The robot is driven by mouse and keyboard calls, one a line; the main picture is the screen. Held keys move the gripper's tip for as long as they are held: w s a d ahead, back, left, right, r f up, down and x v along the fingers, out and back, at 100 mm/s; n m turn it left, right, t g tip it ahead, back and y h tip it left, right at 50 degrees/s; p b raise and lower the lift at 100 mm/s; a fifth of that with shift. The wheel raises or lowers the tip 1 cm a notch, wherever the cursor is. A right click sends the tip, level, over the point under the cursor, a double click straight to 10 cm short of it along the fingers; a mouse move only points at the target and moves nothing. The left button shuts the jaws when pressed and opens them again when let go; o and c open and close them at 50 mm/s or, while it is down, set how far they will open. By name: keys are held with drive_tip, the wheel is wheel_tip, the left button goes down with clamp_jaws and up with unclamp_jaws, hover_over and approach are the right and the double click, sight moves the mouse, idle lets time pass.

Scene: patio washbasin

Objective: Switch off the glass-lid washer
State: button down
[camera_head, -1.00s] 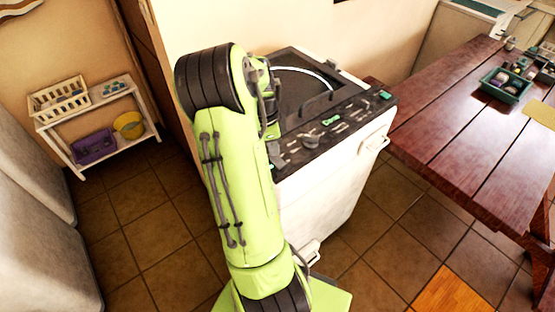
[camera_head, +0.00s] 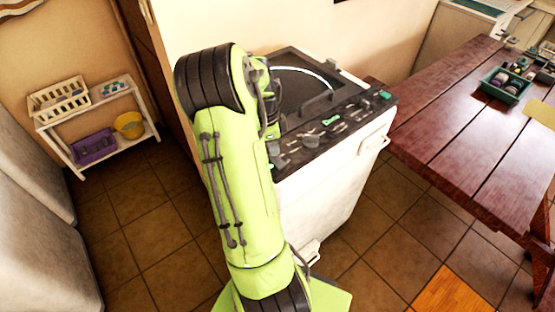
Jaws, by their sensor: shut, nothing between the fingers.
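The glass-lid washer (camera_head: 325,197) is a white top-loading machine standing against the wall, right of my arm. Its dark lid with a round glass window (camera_head: 300,88) is closed, with a handle at the front. A dark, sloped control panel (camera_head: 345,124) along the front top edge carries a round knob (camera_head: 310,140), small grey controls and a few green marked parts, one of them at the right end (camera_head: 385,96). My green arm covers the panel's left end and the washer's left side. My gripper cannot be made out behind the arm.
A dark red wooden table (camera_head: 450,115) stands close on the right, with a green tray (camera_head: 503,92) of small items. A white shelf (camera_head: 100,105) with a basket and bins stands at the left wall. Tiled floor is open between shelf and washer.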

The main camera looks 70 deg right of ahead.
drive_tip(key=shift+f+b, duration=0.55)
drive_tip(key=shift+f, duration=0.2)
wheel_tip(320, 180, up, 7)
drive_tip(key=p, duration=0.5)
idle(0.4)
idle(0.4)
